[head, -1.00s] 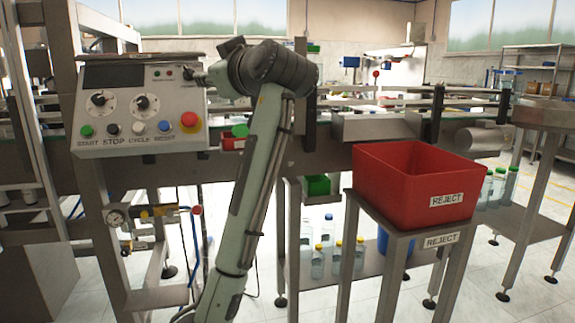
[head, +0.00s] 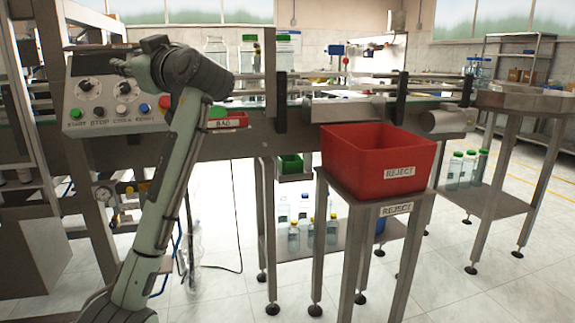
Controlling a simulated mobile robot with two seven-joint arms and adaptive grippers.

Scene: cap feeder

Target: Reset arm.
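My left arm rises from the bottom left and bends over in front of the control panel (head: 85,68). My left gripper (head: 116,66) points left across the panel's upper part, in front of it. It is small and dark here, and its fingers are not clear enough to tell open or shut. I see nothing held in it. Below it, the panel shows a green START button (head: 75,114), a black STOP button (head: 99,112), a white button (head: 121,110), a blue button (head: 143,108) and a red knob (head: 165,102) beside my forearm. My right gripper is out of view.
A red REJECT bin (head: 345,160) stands on a metal stand to the right. A conveyor line runs behind, with clear jars (head: 215,55) on it. Small bottles stand on a low shelf. The floor at front centre is clear.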

